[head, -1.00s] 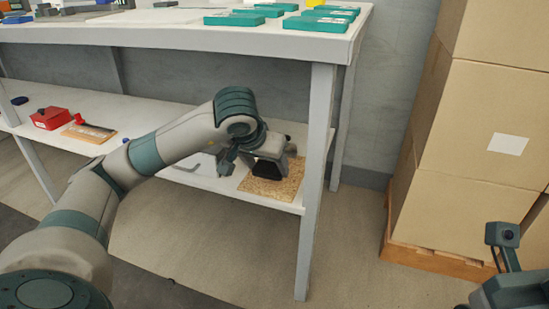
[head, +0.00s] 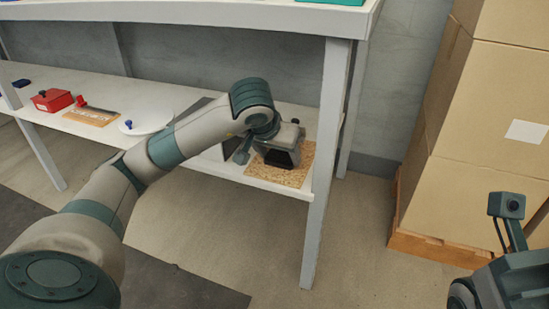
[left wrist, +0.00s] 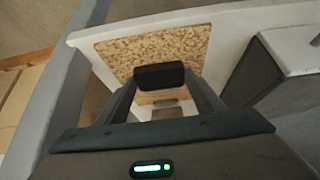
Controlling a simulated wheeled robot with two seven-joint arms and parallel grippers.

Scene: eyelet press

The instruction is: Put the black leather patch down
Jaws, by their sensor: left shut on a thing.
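My left gripper (left wrist: 160,82) is shut on the black leather patch (left wrist: 160,76), which shows as a small dark block between the fingertips in the left wrist view. Both are over the speckled cork mat (left wrist: 120,50) on the lower shelf. In the head view, my left gripper (head: 279,156) is at the cork mat (head: 303,172), near the shelf's right end. I cannot tell whether the patch touches the mat. My right gripper (head: 505,285) is partly in view at the bottom right; its fingers are hidden.
A table leg (head: 327,170) stands just right of the mat. The upper tabletop (head: 200,12) overhangs the shelf. A white disc (head: 147,119), red box (head: 52,100) and stacked cartons (head: 470,190) are farther off.

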